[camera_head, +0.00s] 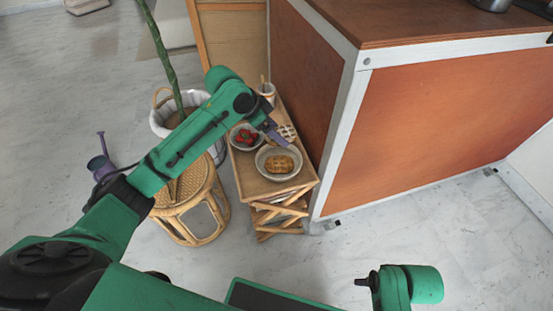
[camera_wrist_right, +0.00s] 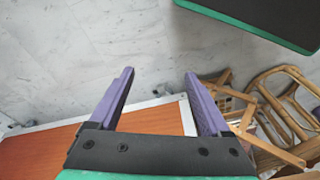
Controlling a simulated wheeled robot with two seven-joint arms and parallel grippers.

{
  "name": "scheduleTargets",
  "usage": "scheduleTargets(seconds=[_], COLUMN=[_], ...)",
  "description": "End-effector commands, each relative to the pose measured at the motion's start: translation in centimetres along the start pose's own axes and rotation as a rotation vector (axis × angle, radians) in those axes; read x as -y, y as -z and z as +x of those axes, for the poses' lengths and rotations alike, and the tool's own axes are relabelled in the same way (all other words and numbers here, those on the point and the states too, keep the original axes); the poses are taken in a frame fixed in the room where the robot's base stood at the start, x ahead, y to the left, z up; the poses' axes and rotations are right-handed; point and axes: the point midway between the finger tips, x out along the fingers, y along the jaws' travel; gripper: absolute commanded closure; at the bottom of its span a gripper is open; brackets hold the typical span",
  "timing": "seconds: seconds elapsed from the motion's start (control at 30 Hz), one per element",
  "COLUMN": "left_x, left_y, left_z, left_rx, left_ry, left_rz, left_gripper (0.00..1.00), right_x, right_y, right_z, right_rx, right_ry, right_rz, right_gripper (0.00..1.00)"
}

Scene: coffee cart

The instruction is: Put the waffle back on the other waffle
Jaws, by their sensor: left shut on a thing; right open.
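A golden-brown waffle (camera_head: 279,164) lies on a round plate (camera_head: 260,167) near the front of the small wooden side table. A paler, grid-patterned waffle (camera_head: 288,131) is at the purple fingers of my left gripper (camera_head: 277,137), behind the plate. My left gripper is shut on this pale waffle; its fingers partly hide it. How high it is above the table is hard to tell. My right gripper (camera_wrist_right: 160,82) is open and empty in the right wrist view, its two purple fingers wide apart over the floor and cart edge.
A bowl of red fruit (camera_head: 245,137) stands left of the plate, and a cup (camera_head: 267,91) at the table's back. The orange-brown cart (camera_head: 450,130) borders the table on the right. A rattan stool (camera_head: 184,190) and a basket with a plant stand to the left.

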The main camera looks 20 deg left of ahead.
Motion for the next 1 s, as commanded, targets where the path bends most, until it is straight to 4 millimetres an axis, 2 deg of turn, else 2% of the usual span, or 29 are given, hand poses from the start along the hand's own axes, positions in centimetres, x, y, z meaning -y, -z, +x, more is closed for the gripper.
scheduleTargets(seconds=[0.03,0.1,0.27,0.43,0.7,0.73,0.77,1.0], left_x=[-0.1,0.0,0.1,0.1,0.1,0.1,0.1,0.1], left_y=[-1.3,-2.3,-3.6,-5.2,-5.2,-5.2,-5.2,-5.2], left_z=[1.9,3.5,5.7,8.1,8.1,8.2,8.2,8.1], left_rx=[0.003,0.001,0.000,-0.001,-0.001,-0.001,-0.001,-0.001], left_ry=[-0.003,-0.001,0.000,0.000,0.001,0.001,0.001,0.001], left_rz=[-0.002,-0.002,0.000,-0.001,-0.001,-0.001,-0.001,0.000], left_gripper=[0.82,0.82,0.82,0.82,0.82,0.14,0.02,0.00], right_x=[0.2,0.4,0.7,1.9,2.0,2.0,2.0,2.0], right_y=[0.1,0.1,0.0,1.2,1.5,1.4,1.4,1.4], right_z=[-0.7,-2.4,-4.9,-3.8,-4.0,-4.0,-4.0,-3.9], right_rx=[-0.009,-0.012,-0.017,-0.102,-0.114,-0.112,-0.112,-0.112], right_ry=[0.005,0.011,0.018,0.049,0.053,0.052,0.052,0.052], right_rz=[-0.003,-0.007,-0.015,-0.038,-0.040,-0.039,-0.039,-0.039], right_gripper=[0.19,0.19,0.19,0.19,0.19,0.19,0.19,0.19])
